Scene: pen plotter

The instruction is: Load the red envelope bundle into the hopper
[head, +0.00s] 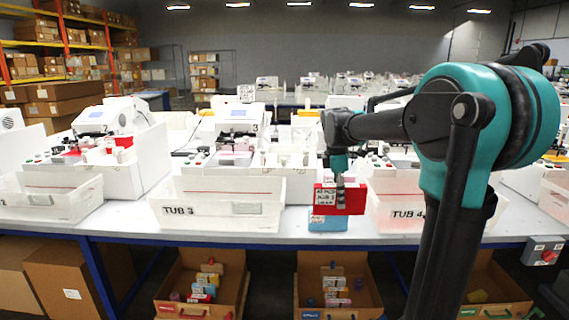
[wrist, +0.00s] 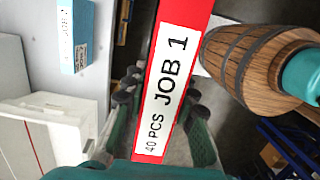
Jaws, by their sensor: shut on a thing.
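The red envelope bundle (head: 326,203) hangs in my gripper (head: 341,188), in the air in front of the long table. Its white label reads "40 PCS JOB 1" in the wrist view (wrist: 185,25). My gripper is shut on the bundle, and in the wrist view its dark fingers (wrist: 162,98) lie on both sides of it. A blue bundle (head: 328,224) lies on the table, behind and below the red one; it also shows in the wrist view (wrist: 74,38). I cannot tell for sure which part of the white machines (head: 235,125) is the hopper.
White tubs stand along the table's front: TUB 3 (head: 220,210) to the left of my gripper and TUB 4 (head: 405,213) to its right. Cardboard boxes (head: 205,292) with coloured bundles stand below the table. A grey box with a red button (head: 545,254) is at the right.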

